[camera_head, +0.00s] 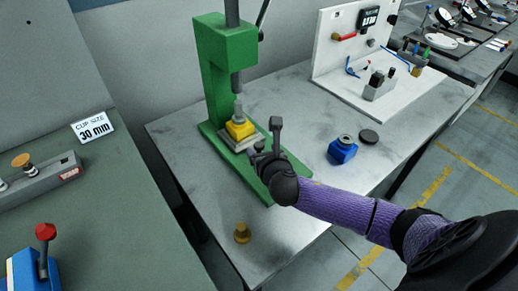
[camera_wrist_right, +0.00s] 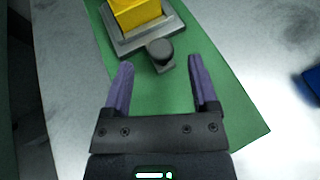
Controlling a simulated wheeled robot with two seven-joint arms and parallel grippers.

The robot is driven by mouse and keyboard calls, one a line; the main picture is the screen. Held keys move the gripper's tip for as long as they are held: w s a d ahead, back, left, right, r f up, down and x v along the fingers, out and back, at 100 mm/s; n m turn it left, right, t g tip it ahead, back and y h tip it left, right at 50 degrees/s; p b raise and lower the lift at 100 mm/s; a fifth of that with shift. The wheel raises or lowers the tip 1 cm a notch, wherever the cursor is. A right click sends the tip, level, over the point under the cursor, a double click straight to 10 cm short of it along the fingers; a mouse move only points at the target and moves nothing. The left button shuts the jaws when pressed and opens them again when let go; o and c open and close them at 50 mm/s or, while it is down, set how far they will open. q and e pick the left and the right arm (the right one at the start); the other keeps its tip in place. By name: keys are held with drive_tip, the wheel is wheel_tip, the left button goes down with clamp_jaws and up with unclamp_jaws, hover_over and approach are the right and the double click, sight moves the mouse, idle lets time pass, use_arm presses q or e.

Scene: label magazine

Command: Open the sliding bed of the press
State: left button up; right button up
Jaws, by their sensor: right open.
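The green press (camera_head: 216,70) stands on the grey table, its ram pointing down over the bed. The sliding bed (camera_head: 240,139) is a grey plate with a yellow block (camera_head: 239,129) on it, under the ram. The bed's grey plate (camera_wrist_right: 125,48) and yellow block (camera_wrist_right: 137,14) also show in the right wrist view. A dark round knob (camera_wrist_right: 160,52) sticks out from the bed's near side. My right gripper (camera_wrist_right: 161,82) is open and empty over the green base, with the knob just beyond and between its fingertips. In the head view the right gripper (camera_head: 268,150) partly hides the knob area. My left gripper is not in view.
A brass piece (camera_head: 242,233) stands near the table's front. A white board with tools (camera_head: 345,50) stands behind. Table space around the blue block is clear.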

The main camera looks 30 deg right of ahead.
sight(259, 145)
drive_tip(key=shift+b+x, duration=0.4)
drive_tip(key=shift+x, duration=1.15)
drive_tip(key=shift+c, duration=0.3)
clamp_jaws()
drive_tip(key=shift+s, duration=0.15)
